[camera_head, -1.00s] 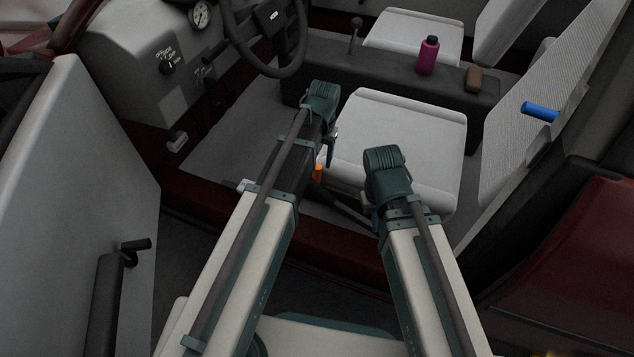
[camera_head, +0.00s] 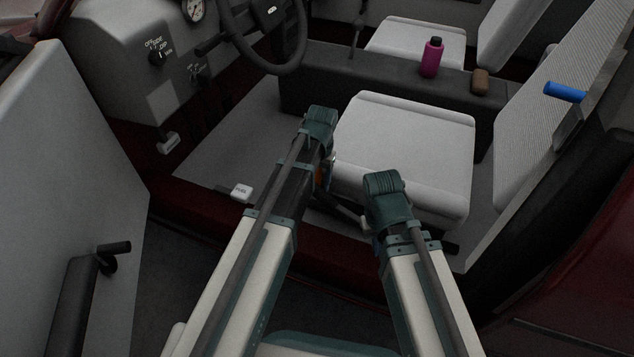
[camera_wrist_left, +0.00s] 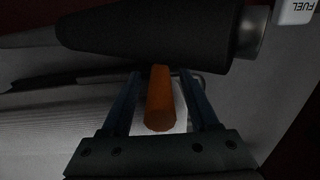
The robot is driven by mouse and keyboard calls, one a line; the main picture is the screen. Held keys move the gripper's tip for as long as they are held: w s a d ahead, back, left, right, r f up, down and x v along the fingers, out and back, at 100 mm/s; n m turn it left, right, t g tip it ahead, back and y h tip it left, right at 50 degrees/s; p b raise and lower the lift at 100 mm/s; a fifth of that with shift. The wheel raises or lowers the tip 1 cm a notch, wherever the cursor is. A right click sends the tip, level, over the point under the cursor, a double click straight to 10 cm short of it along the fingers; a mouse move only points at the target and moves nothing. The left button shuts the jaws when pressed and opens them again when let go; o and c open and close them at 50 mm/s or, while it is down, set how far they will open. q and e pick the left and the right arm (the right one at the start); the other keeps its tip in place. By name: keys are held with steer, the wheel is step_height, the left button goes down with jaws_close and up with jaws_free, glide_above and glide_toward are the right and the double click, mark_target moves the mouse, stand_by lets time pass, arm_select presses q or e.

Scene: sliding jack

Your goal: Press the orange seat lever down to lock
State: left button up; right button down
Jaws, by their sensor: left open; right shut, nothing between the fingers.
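The orange seat lever (camera_head: 320,173) is mostly hidden behind my left arm at the near side of the front seat (camera_head: 400,150). In the left wrist view the orange lever (camera_wrist_left: 160,100) lies between the two fingers of my open left gripper (camera_wrist_left: 164,100). I cannot tell whether either finger touches it. In the head view the left gripper (camera_head: 325,172) is partly hidden by its own wrist. My right gripper (camera_head: 374,240) is shut and empty by the seat's near edge, mostly hidden under its wrist.
A dark handle (camera_wrist_left: 150,28) crosses close beyond the lever in the wrist view. A white FUEL tab (camera_head: 242,191) is at the sill. The open door (camera_head: 70,150) is left.

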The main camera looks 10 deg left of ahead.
arm_select(q)
jaws_close()
stand_by(1.3)
